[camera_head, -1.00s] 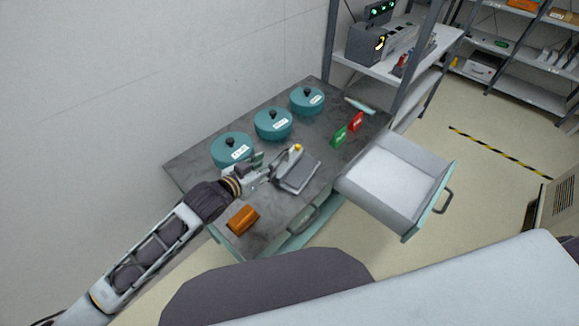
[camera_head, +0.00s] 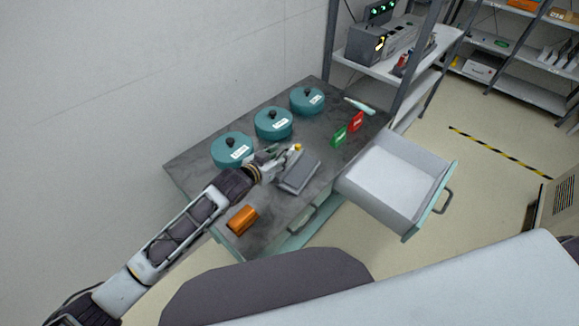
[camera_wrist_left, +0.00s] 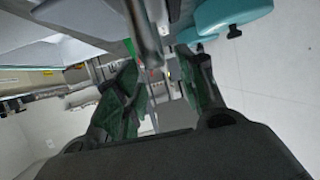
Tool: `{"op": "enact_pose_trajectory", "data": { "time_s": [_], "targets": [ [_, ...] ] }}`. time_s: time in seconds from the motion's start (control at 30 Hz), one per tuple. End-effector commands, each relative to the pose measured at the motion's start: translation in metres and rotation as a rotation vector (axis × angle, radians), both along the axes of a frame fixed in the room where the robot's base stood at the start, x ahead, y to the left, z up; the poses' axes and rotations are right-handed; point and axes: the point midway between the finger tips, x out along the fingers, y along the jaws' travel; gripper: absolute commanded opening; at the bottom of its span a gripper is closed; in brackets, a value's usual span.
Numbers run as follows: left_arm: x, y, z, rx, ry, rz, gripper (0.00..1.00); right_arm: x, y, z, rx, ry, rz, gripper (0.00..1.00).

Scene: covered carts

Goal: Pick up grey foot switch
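The grey foot switch (camera_head: 299,177) lies on the dark table top, with a small yellow part at its far end. My left gripper (camera_head: 273,160) is just left of the switch's far end in the head view, and covers part of that area. In the left wrist view the two green-padded fingers (camera_wrist_left: 160,92) stand apart, with no object clearly held between them. A grey edge (camera_wrist_left: 146,35) runs down toward the gap; I cannot tell whether it is the switch or whether the fingers touch it. My right gripper is not in view.
Three teal lidded pots (camera_head: 273,124) stand along the table's back. An open, empty drawer (camera_head: 447,180) juts out right. Metal shelving (camera_head: 437,60) stands behind.

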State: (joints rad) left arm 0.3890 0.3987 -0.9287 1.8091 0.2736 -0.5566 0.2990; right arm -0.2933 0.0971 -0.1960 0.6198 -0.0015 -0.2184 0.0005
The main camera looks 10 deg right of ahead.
Motion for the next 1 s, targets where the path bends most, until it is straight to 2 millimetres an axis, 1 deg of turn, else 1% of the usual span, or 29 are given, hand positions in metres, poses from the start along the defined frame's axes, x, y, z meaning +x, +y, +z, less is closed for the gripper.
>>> {"op": "enact_pose_trajectory", "data": {
  "time_s": [0.5,0.67,1.0],
  "targets": [
    [0.003,-0.002,-0.002,0.001,0.000,0.001,0.39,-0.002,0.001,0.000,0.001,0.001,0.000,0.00],
    [0.009,-0.008,-0.006,0.001,0.000,0.002,0.39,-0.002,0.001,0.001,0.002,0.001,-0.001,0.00],
    [0.026,-0.025,-0.017,0.002,0.000,0.001,0.39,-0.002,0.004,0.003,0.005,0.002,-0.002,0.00]
  ]
}}
